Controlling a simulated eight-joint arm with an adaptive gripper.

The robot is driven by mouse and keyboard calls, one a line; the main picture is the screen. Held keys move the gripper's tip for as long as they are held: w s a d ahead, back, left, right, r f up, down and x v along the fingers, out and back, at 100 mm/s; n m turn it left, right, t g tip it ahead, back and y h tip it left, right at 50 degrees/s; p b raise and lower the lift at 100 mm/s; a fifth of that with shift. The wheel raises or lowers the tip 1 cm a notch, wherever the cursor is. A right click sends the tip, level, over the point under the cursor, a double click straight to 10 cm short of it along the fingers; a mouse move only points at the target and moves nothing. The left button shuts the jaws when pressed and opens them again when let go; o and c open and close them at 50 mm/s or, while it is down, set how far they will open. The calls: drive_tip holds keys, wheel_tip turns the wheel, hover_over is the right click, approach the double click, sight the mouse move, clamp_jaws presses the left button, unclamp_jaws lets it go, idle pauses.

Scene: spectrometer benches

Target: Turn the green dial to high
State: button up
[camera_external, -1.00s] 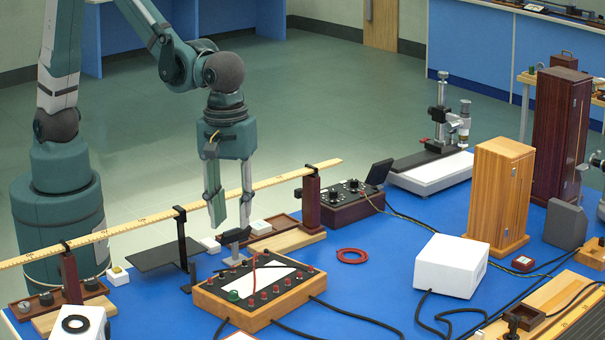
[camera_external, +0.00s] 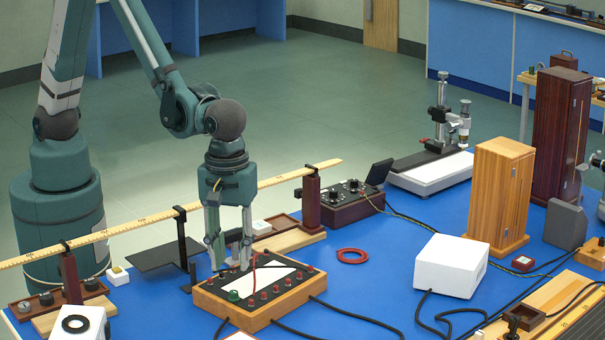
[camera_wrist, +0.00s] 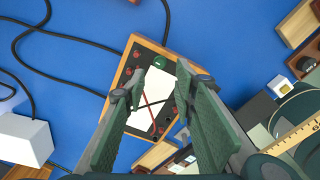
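The green dial (camera_external: 233,296) is a small round knob on the near left corner of a black-topped wooden box (camera_external: 262,309). My gripper (camera_external: 232,268) is above the back left part of the box, pointing down. Its two fingers are apart with nothing between them, and in the wrist view the gripper (camera_wrist: 158,93) spans the panel's white plate (camera_wrist: 153,98). The dial lies beyond the fingertips, untouched. Its pointer setting is too small to read.
Several red terminals (camera_external: 264,295) and a red wire (camera_external: 253,270) are on the panel close to the dial. Black cables leave the box. A wooden ruler (camera_external: 120,229) on stands runs behind.

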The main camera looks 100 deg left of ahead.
sight(234, 292)
drive_tip(key=shift+f, duration=0.1)
drive_tip(key=shift+f+b, duration=0.35)
drive_tip(key=shift+f, duration=3.45)
clamp_jaws()
